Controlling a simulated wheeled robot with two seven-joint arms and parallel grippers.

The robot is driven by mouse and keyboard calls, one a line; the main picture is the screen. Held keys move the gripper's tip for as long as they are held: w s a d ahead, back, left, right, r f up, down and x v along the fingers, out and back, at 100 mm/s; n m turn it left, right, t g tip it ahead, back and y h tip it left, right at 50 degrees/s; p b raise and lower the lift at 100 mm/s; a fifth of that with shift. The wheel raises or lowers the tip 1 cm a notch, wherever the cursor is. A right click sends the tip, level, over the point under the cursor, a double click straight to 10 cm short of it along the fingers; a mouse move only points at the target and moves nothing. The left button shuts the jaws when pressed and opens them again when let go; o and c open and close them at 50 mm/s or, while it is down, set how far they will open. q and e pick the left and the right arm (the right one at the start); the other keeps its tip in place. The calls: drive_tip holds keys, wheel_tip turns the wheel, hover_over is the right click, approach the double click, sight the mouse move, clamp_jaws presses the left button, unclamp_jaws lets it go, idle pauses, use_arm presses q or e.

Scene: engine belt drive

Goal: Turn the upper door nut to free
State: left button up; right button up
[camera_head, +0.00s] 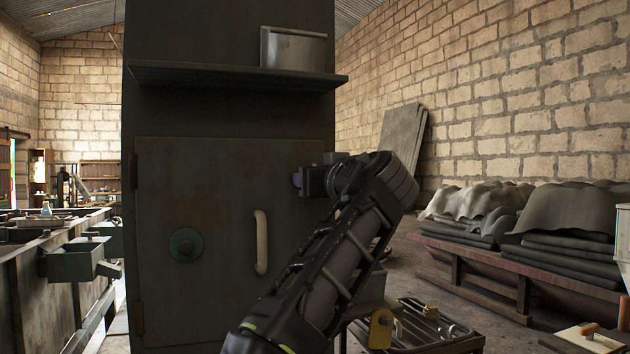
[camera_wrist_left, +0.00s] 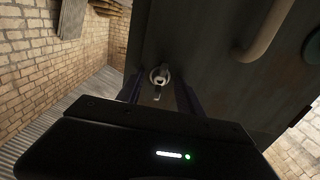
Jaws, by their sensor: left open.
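The dark metal cabinet door (camera_head: 215,290) is shut, with a pale upright handle (camera_head: 261,240) and a round green knob (camera_head: 186,244). My left gripper (camera_head: 299,180) is at the door's upper right edge and hides the upper nut in the head view. In the left wrist view, the small metal door nut (camera_wrist_left: 160,75) has a ring and a narrow tab. The open fingers of my left gripper (camera_wrist_left: 160,93) lie on either side of it. I cannot tell whether they touch it. The handle (camera_wrist_left: 266,30) shows at the upper right there. My right gripper is not in view.
A shelf (camera_head: 200,77) with a metal box (camera_head: 293,49) juts out above the door. A tray of metal parts (camera_head: 440,329) stands low at right, by a yellow tag (camera_head: 381,329). A bench with a vise (camera_head: 75,260) is at left. Covered stacks (camera_head: 570,235) line the brick wall.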

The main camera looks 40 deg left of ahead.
use_arm(q)
drive_tip(key=b+v, duration=0.2)
drive_tip(key=v, duration=0.5)
drive_tip(key=shift+s+d, duration=0.2)
drive_tip(key=shift+d, duration=0.05)
